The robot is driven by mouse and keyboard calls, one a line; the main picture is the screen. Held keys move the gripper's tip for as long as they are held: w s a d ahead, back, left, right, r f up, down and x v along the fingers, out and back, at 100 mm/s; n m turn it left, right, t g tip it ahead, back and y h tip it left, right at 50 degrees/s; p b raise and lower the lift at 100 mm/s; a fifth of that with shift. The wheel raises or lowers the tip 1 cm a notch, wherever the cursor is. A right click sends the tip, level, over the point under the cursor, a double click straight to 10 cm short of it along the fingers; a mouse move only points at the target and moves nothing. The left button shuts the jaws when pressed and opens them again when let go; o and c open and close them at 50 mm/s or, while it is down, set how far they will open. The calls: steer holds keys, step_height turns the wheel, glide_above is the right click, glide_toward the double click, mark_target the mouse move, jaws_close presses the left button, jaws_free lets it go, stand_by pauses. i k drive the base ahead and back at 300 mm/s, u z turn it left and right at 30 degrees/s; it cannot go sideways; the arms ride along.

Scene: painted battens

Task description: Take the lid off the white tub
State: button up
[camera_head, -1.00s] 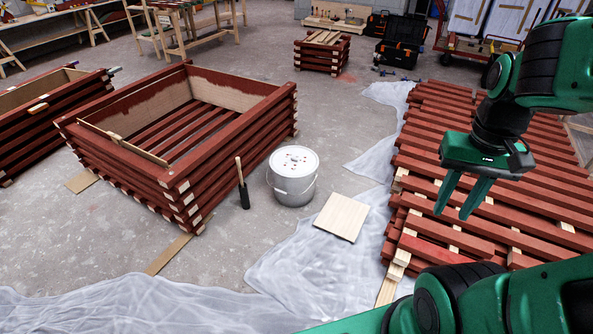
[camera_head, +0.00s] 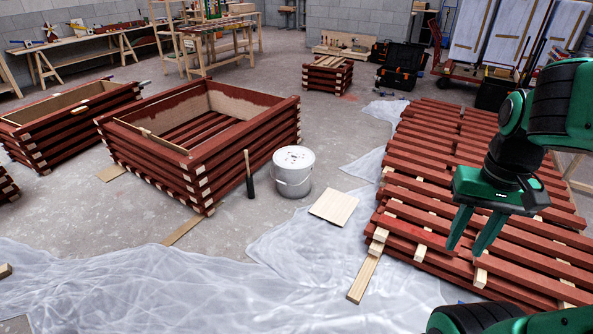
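The white tub (camera_head: 291,178) stands upright on the concrete floor near the middle of the picture, with its wire handle hanging down the front. My gripper (camera_head: 468,246) is at the right, above the red battens, pointing down. Its two green fingers are apart with nothing visible between them. It is well to the right of the tub and not touching it.
A dark tool with a wooden handle (camera_head: 249,175) stands just left of the tub. A pale board (camera_head: 334,206) lies to its right, by plastic sheeting (camera_head: 150,285). A red batten box (camera_head: 152,178) is left; stacked red battens (camera_head: 440,170) fill the right.

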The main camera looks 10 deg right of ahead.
mark_target(289, 158)
steer(key=u, duration=0.25)
steer(key=i, duration=3.8)
steer(key=z, duration=0.15)
